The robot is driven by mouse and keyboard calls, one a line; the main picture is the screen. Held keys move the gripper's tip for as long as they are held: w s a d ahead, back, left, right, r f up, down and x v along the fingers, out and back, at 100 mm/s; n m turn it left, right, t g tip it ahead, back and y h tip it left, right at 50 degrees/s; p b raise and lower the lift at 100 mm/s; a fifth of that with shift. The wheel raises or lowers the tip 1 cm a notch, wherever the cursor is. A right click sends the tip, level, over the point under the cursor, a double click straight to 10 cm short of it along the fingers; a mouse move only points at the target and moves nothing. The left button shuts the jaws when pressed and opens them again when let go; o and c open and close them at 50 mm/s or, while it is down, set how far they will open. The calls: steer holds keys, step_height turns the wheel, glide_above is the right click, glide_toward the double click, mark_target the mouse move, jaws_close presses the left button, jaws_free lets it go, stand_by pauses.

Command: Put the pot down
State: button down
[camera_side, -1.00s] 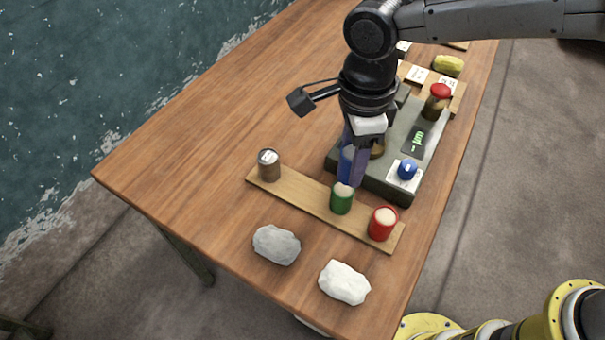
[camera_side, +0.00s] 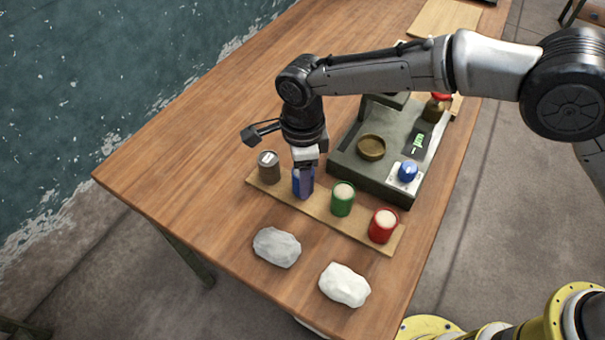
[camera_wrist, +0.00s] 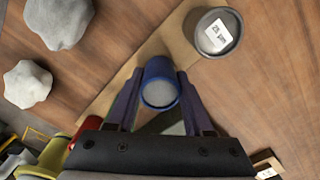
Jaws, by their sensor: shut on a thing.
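The blue pot (camera_side: 297,187) is between the fingers of my gripper (camera_side: 304,188), over the wooden strip (camera_side: 264,184). In the wrist view the blue pot (camera_wrist: 160,70) is upright between both fingers, which are shut on it. The pot is in the gap between the grey-brown pot (camera_side: 269,172) and the green pot (camera_side: 342,203). The fingers partly hide it in the side view, and I cannot tell whether its base touches the strip. The grey-brown pot, with a white label, also shows in the wrist view (camera_wrist: 205,45).
A red pot (camera_side: 383,230) stands at the strip's right end. A grey stone (camera_side: 277,247) and a white stone (camera_side: 344,285) lie in front. A grey-green device (camera_side: 350,165) with a round brass-coloured pan (camera_side: 371,147) stands behind. The table to the left is clear.

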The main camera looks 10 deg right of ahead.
steer(key=shift+f, duration=0.2)
steer(key=shift+c, duration=1.5)
jaws_free()
step_height(320, 180, up, 12)
steer(key=shift+r, duration=0.15)
